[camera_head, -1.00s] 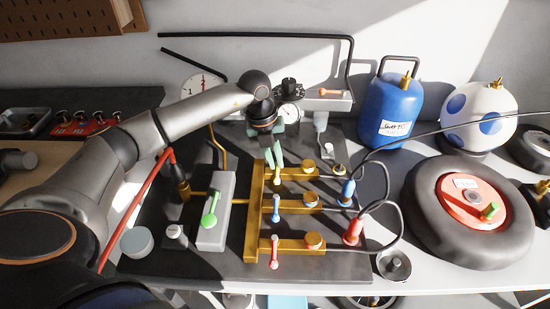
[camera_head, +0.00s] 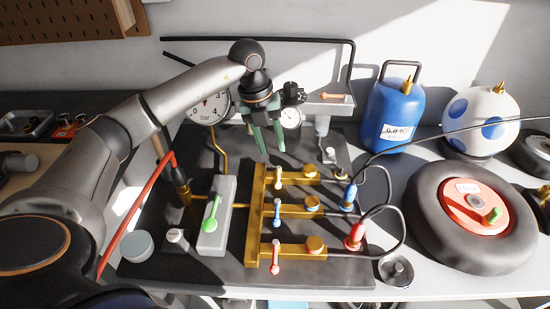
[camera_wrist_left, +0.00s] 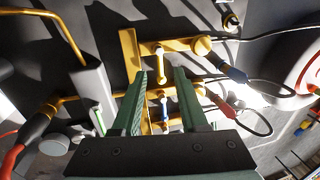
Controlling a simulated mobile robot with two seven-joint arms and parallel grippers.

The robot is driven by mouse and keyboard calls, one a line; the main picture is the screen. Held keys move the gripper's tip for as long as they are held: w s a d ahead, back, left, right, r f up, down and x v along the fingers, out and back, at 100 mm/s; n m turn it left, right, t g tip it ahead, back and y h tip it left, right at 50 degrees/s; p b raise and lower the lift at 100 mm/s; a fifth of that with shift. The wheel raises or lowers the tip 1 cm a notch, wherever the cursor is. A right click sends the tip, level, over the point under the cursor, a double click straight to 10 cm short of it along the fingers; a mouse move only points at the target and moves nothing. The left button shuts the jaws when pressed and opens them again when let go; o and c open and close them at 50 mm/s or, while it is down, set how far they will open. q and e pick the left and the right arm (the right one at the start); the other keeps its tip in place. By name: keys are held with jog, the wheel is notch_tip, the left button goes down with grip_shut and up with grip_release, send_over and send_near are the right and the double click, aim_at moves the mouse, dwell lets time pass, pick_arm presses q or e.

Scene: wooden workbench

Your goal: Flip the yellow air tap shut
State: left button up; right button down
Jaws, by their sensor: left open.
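The yellow air tap (camera_head: 278,177) sits on the farthest branch of the brass manifold (camera_head: 256,215). Its lever lies across the branch, much like the blue tap (camera_head: 277,210) and red tap (camera_head: 275,255) levers. My left gripper (camera_head: 270,150) is open and empty, above and behind the yellow tap, apart from it. In the left wrist view, the yellow lever (camera_wrist_left: 160,62) shows beyond the gap between the fingertips (camera_wrist_left: 162,73). My right gripper is out of view.
A pressure gauge (camera_head: 208,107) and a regulator (camera_head: 291,117) stand near the gripper. Black hoses run right towards a wheel (camera_head: 472,215) and a blue tank (camera_head: 391,115).

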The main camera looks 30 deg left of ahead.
pick_arm(q)
jog(key=shift+s+a+r, duration=0.1)
jog(key=shift+a+r, duration=0.05)
jog(key=shift+r, duration=0.75)
jog(key=shift+s+a+r, duration=0.1)
jog(key=shift+a+r, duration=0.1)
jog(key=shift+r, duration=0.7)
jog(key=shift+s+a+r, duration=0.1)
jog(key=shift+a+r, duration=0.05)
jog(key=shift+r, duration=0.75)
